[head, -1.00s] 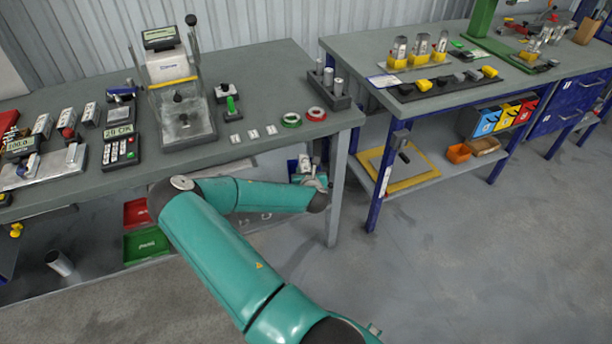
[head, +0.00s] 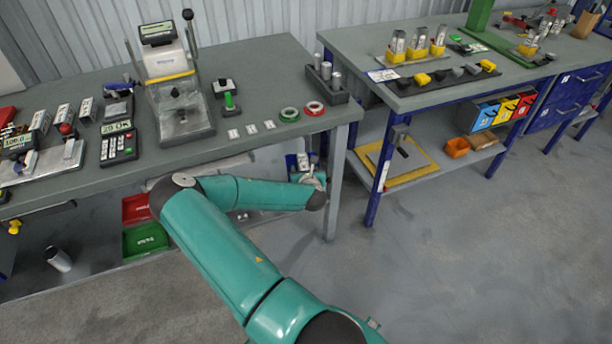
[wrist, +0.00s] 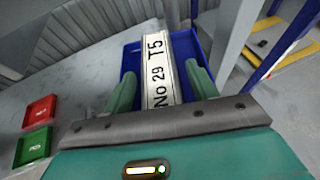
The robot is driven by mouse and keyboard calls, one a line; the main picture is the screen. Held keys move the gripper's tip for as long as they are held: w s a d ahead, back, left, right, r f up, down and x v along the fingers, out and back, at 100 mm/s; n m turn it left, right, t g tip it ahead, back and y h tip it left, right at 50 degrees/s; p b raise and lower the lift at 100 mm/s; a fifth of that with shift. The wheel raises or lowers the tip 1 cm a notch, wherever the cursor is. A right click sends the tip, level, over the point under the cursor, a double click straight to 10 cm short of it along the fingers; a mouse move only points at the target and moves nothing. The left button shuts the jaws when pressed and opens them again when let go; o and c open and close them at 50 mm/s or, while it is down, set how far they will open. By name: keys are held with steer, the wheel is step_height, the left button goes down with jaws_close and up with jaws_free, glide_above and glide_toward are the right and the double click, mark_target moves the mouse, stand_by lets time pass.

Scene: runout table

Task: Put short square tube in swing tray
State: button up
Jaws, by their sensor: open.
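A pale, narrow bar marked "No 29 T5" (wrist: 158,72), apparently the short square tube, lies lengthwise in a blue tray (wrist: 131,58) in the wrist view. The blue tray, apparently the swing tray, also shows in the head view (head: 291,161) beside the near bench's right leg, below the top. My gripper (wrist: 161,82) is open, with one green finger on each side of the bar. I cannot tell whether either finger touches it. In the head view my gripper (head: 311,182) is small and partly hides the tray.
A red bin (wrist: 39,111) and a green bin (wrist: 33,147) lie left of the tray in the wrist view. The bench leg (head: 336,185) stands close to the right of my gripper. Open floor (head: 440,260) lies between the benches and in front.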

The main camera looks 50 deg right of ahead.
steer(key=v, duration=1.2)
steer(key=w+a+r+m+g+y, duration=0.2)
steer(key=w+a+r+m+y, duration=0.3)
steer(key=a+m, duration=0.65)
steer(key=w+a+r+m+g+y, duration=0.1)
steer(key=w+a+r+m, duration=0.4)
steer(key=a+m, duration=0.6)
steer(key=s+a+r+m+y, duration=0.1)
steer(key=s+a+r+y, duration=0.15)
steer(key=a+r, duration=0.4)
steer(key=s+a+r+m+y, duration=0.1)
steer(key=s+a+r, duration=0.2)
steer(key=a+r, duration=0.4)
steer(key=s+a+r+m, duration=0.2)
steer(key=s+a+r, duration=0.3)
steer(key=s+r, duration=0.3)
steer(key=s, duration=0.2)
steer(key=shift+s+r+g, duration=0.4)
steer(key=shift+d+m, duration=0.1)
steer(key=shift+m, duration=0.15)
